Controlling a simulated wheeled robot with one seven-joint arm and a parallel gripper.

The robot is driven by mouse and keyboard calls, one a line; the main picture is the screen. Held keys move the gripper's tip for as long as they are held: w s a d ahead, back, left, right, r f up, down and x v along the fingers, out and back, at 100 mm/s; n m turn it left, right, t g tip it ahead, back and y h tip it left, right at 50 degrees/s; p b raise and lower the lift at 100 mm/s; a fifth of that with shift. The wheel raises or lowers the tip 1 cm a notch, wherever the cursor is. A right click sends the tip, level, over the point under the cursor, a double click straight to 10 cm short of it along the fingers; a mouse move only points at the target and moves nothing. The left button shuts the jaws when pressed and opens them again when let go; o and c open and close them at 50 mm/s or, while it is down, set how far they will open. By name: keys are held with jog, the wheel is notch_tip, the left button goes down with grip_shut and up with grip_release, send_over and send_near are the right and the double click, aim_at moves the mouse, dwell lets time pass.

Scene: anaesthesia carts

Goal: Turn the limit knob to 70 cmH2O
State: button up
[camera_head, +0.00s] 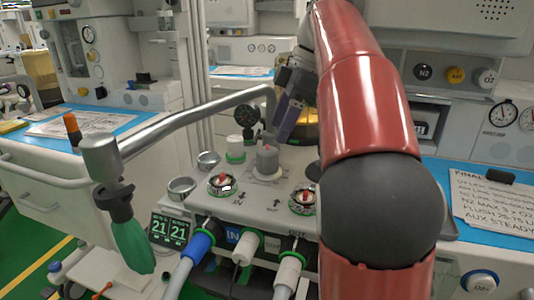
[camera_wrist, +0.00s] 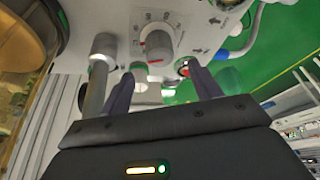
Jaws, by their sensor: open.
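The limit knob (camera_head: 267,158) is a grey upright knob with a red mark on top, on the white absorber block in the head view. In the wrist view the knob (camera_wrist: 158,44) shows at the upper middle, with a printed number scale around its base; the exact setting is too small to read. My gripper (camera_head: 284,120) is above and behind the knob in the head view, with dark fingers pointing down. In the wrist view my gripper (camera_wrist: 160,72) has its two fingers spread apart, with nothing between them; the knob lies beyond their tips, apparently untouched.
A grey bag arm (camera_head: 185,124) crosses left of the knob, carrying a green bag (camera_head: 132,243). A black gauge (camera_head: 246,116) stands close behind the knob. Two round valves (camera_head: 221,184) (camera_head: 302,200) flank it in front. Hoses (camera_head: 245,246) hang below.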

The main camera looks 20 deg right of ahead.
aim_at(269, 150)
jog(key=x, duration=0.7)
jog(key=shift+a+f, duration=0.2)
jog(key=shift+f, duration=0.15)
jog(key=c, duration=1)
